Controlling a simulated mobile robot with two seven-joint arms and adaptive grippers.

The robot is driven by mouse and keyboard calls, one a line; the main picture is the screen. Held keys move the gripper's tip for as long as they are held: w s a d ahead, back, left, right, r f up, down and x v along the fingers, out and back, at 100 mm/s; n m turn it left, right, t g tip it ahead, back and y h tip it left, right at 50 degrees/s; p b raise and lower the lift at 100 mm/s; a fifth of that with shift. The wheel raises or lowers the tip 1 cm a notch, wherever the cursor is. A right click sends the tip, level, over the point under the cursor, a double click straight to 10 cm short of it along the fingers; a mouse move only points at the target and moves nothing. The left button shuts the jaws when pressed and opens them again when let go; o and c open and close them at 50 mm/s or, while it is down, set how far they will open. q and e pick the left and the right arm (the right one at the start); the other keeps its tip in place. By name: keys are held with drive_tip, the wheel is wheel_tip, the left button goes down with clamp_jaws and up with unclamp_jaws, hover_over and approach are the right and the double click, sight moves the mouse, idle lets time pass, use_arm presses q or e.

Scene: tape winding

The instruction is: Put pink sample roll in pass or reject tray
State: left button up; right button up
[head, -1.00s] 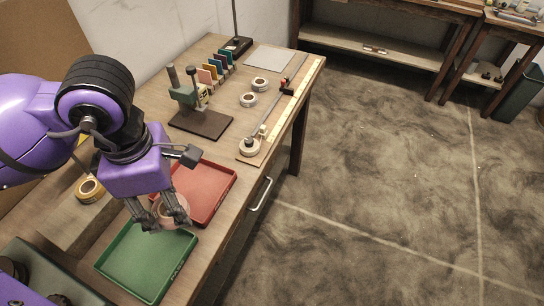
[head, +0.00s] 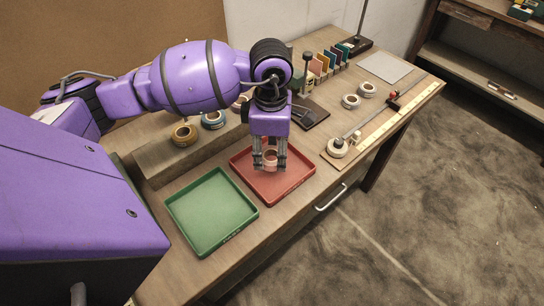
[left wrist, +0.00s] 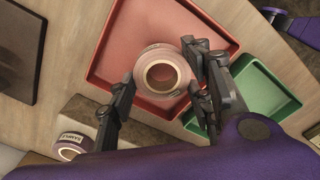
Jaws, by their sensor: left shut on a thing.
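The pink sample roll (head: 270,158) is between the fingers of my left gripper (head: 270,165), which is shut on it. The roll is over the red tray (head: 297,184); I cannot tell whether it touches the tray floor. In the left wrist view the pink roll (left wrist: 162,74) lies between the fingertips, with the red tray (left wrist: 122,45) behind it. The green tray (head: 208,212) is empty, left of the red tray; it also shows in the left wrist view (left wrist: 262,90).
Rolls of tape (head: 184,135) sit on a wooden block (head: 160,163) behind the trays. A dark stand (head: 311,113), colored cards, white rolls (head: 351,101) and a ruler strip (head: 383,125) are to the right. The table's front edge lies close to the trays.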

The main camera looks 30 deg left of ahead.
use_arm(q)
drive_tip(key=shift+w+f, duration=0.2)
drive_tip(key=shift+f, duration=1.65)
drive_tip(key=shift+f, duration=0.15)
drive_tip(key=o, duration=1)
wheel_tip(320, 180, up, 12)
drive_tip(key=shift+r, duration=0.2)
drive_tip(key=shift+f, duration=0.1)
